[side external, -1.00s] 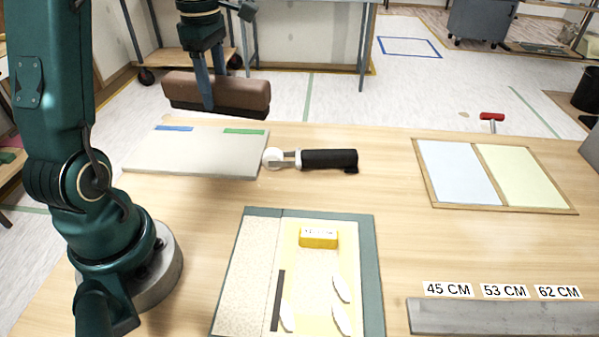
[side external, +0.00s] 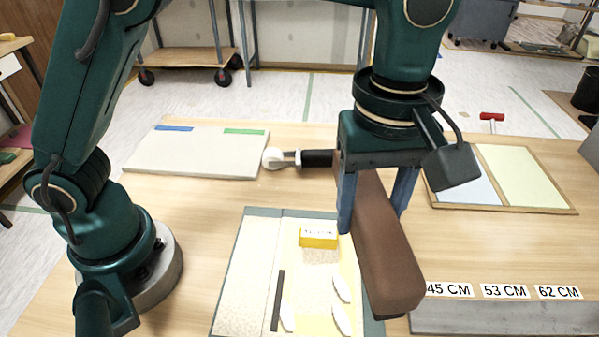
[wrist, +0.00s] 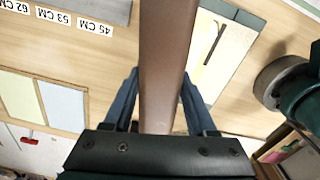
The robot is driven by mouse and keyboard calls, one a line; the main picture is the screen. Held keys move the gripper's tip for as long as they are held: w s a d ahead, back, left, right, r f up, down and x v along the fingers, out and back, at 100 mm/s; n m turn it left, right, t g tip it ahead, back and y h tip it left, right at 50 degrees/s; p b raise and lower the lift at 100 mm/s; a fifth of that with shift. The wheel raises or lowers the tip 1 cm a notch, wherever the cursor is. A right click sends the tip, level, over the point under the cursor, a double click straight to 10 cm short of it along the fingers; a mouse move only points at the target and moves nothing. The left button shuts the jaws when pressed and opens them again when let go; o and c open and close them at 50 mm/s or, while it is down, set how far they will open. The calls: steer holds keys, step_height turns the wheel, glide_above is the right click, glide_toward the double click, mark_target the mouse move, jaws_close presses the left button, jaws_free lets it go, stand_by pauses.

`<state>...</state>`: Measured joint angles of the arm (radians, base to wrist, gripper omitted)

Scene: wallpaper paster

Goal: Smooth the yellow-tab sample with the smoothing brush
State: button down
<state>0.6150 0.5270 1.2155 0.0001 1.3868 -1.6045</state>
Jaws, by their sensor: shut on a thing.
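The smoothing brush (side external: 388,255), a long brown block, is gripped between the blue fingers of my gripper (side external: 375,210). It also fills the middle of the wrist view (wrist: 163,65). My gripper is shut on it, and the brush hangs over the right part of the sample board. The yellow tab (side external: 318,237) sits at the top of the pale yellow sample (side external: 315,312), which has white raised flaps and a dark strip along its left side. The brush hides the board's right side in the side view. I cannot tell whether the brush touches the board.
A black-handled roller (side external: 315,158) lies near the grey board (side external: 195,155) with blue and green tape. A framed panel (side external: 525,175) with blue and yellow sheets lies right. A grey bar (side external: 500,318) with centimetre labels lies at front right. Bare table lies between.

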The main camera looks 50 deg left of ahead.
mark_target(376, 257)
steer(key=s+d, duration=0.1)
steer(key=s+d+m, duration=0.1)
steer(key=s+d, duration=0.1)
steer(key=s+d+m, duration=0.1)
steer(key=s, duration=0.1)
steer(key=shift+d+f, duration=0.25)
steer(key=shift+d, duration=0.1)
steer(key=shift+f, duration=0.1)
steer(key=shift+f, duration=3.15)
